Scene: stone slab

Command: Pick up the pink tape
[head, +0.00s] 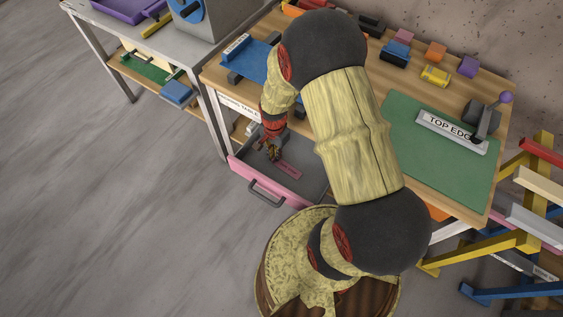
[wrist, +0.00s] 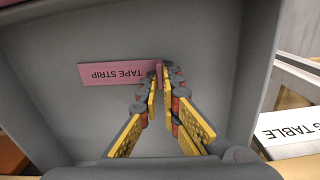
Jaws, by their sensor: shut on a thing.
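The pink tape (wrist: 118,73) is a flat pink strip marked "TAPE STRIP", inside the grey drawer (wrist: 75,120). In the head view the strip (head: 288,170) shows on the floor of the pulled-out drawer (head: 240,168), which has a pink front. My gripper (wrist: 159,75) reaches down into the drawer, and its yellow-padded fingers are shut on the strip's right end in the wrist view. In the head view my gripper (head: 272,152) is small and dark beside the strip. I cannot tell whether the strip is lifted off the drawer floor.
The drawer walls stand close around my gripper. Above is the wooden table (head: 215,75) with a green mat (head: 440,160), a "TOP EDGE" block (head: 450,130) and several coloured blocks. A rack of coloured bars (head: 525,240) stands at right. The floor (head: 110,210) at left is clear.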

